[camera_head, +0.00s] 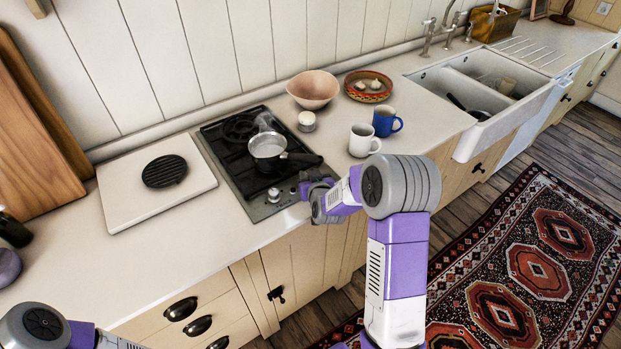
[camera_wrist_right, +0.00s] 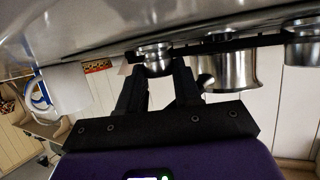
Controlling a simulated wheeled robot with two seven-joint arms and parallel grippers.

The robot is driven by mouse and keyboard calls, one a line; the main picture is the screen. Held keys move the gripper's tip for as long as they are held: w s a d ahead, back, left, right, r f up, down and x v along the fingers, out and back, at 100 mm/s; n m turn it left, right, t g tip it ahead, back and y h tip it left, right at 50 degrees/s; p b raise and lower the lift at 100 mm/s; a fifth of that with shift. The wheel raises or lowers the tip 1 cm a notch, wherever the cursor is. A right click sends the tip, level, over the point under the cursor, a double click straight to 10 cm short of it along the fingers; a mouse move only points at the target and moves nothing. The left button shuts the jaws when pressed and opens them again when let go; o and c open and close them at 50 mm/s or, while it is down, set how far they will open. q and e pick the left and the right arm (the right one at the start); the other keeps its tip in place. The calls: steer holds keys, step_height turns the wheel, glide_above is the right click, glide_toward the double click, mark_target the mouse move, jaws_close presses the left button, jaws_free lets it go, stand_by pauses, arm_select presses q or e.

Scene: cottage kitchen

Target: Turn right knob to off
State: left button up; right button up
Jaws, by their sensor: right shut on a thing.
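The black gas hob (camera_head: 235,170) is set in the white counter, with metal knobs on its front strip. The left knob (camera_head: 273,195) is visible. The right knob is largely hidden by my right gripper (camera_head: 306,188) in the head view. In the wrist view the right knob (camera_wrist_right: 155,57) shows as a round metal piece between the dark fingertips of my right gripper (camera_wrist_right: 157,75), which is shut on it. I cannot read the knob's angle or marking. My left gripper is out of view; only part of my left arm shows at the bottom left.
A saucepan (camera_head: 268,146) with a dark handle stands on the hob, close behind the gripper; the pan (camera_wrist_right: 225,70) also shows in the wrist view. A white mug (camera_head: 363,141) and a blue mug (camera_head: 384,121) stand right of the hob. A white board (camera_head: 150,205) lies to its left.

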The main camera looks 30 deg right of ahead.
stand_by(0.3)
steer(key=o, duration=1.1)
steer(key=shift+c, duration=0.2)
steer(key=shift+s, duration=0.1)
steer(key=v, duration=0.7)
steer(key=shift+s+a+r+p, duration=0.1)
steer(key=shift+s+r+p, duration=0.05)
steer(key=shift+p, duration=0.15)
